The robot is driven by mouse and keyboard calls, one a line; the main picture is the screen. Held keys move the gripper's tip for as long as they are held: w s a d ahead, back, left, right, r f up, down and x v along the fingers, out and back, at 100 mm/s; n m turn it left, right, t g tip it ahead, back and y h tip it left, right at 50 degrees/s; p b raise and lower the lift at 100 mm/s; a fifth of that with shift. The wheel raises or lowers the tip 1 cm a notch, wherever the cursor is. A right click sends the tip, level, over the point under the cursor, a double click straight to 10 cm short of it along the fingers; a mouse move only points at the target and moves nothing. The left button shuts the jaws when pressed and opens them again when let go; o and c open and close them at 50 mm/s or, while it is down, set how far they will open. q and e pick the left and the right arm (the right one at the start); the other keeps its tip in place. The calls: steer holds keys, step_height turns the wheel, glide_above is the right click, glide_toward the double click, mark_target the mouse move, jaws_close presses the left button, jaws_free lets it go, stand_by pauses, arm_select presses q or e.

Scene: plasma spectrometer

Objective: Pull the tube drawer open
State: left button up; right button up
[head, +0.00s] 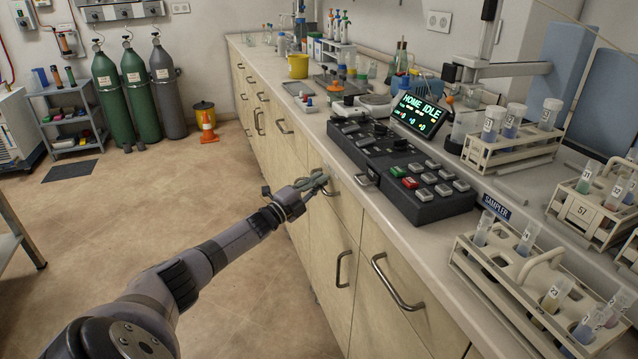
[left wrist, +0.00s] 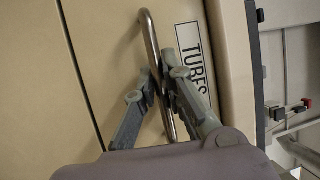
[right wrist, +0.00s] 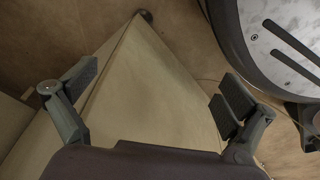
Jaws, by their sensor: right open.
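The tube drawer (left wrist: 110,50) is a beige drawer front with a TUBES label (left wrist: 193,50) in the left wrist view. Its metal bar handle (left wrist: 149,32) passes between the fingers of my left gripper (left wrist: 160,85), which are close in on both sides of the bar. In the head view my left gripper (head: 320,181) is at the upper row of the cabinet front and partly covers the handle. The drawer front looks flush with its neighbours. My right gripper (right wrist: 157,95) is open and empty in the right wrist view, and outside the head view.
The countertop carries a black control panel (head: 400,170), a screen (head: 418,114) reading HOME IDLE and several tube racks (head: 512,150). Other cabinet handles (head: 396,283) stick out below and beside. The floor (head: 190,210) left of the cabinets is clear. Gas cylinders (head: 137,95) stand far back.

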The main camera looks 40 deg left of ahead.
arm_select(q)
jaws_close()
stand_by(0.4)
